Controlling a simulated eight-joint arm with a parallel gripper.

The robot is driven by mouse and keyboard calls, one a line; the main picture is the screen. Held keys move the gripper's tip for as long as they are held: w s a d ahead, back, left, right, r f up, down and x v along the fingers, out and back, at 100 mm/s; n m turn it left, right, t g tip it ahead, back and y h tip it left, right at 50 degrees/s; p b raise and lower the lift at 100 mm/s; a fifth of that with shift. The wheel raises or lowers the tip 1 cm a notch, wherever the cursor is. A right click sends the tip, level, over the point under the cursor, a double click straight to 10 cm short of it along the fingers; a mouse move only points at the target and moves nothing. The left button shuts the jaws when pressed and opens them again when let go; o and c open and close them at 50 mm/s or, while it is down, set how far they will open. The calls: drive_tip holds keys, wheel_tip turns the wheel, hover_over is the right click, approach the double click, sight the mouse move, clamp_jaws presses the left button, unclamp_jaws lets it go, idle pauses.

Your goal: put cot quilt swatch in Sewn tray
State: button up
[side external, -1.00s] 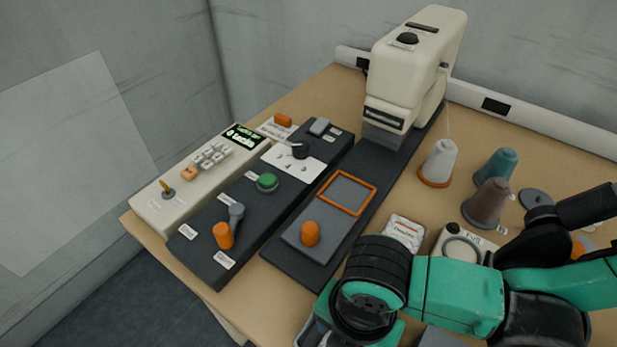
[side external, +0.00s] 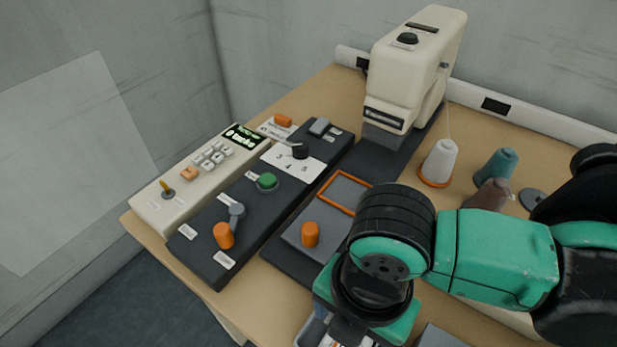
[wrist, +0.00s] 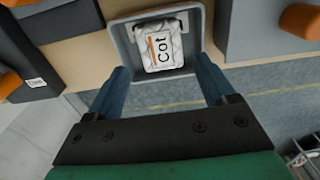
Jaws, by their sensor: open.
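The cot quilt swatch (wrist: 163,47) is a white quilted piece marked "Cot" with an orange stripe. In the wrist view it lies in a grey tray (wrist: 120,40) at the table's edge. My gripper (wrist: 162,68) is open, its two blue fingers apart near the tray's near corners, with the swatch between and slightly beyond them. In the side view my wrist hides most of this tray (side external: 309,330), and the swatch cannot be made out. I cannot identify a Sewn tray by its label; a grey edge (side external: 437,337) shows at the bottom right of my wrist.
A cream sewing machine (side external: 412,75) stands behind. An orange-framed plate (side external: 345,190) and orange knob (side external: 310,233) sit left of my wrist. A control panel (side external: 240,215) with a green button and lever is farther left. Thread cones (side external: 438,160) stand at the right.

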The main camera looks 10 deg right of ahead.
wheel_tip(320, 180, up, 7)
drive_tip(key=w+d+m+t, duration=0.3)
drive_tip(key=w+d+m, duration=0.2)
drive_tip(key=d+m, duration=0.8)
drive_tip(key=w+d+m+t, duration=0.4)
drive_tip(key=w+d+m, duration=0.1)
drive_tip(key=d+m, duration=0.9)
drive_tip(key=shift+w+r, duration=0.15)
drive_tip(key=shift+r, duration=0.15)
drive_tip(key=shift+a, duration=0.1)
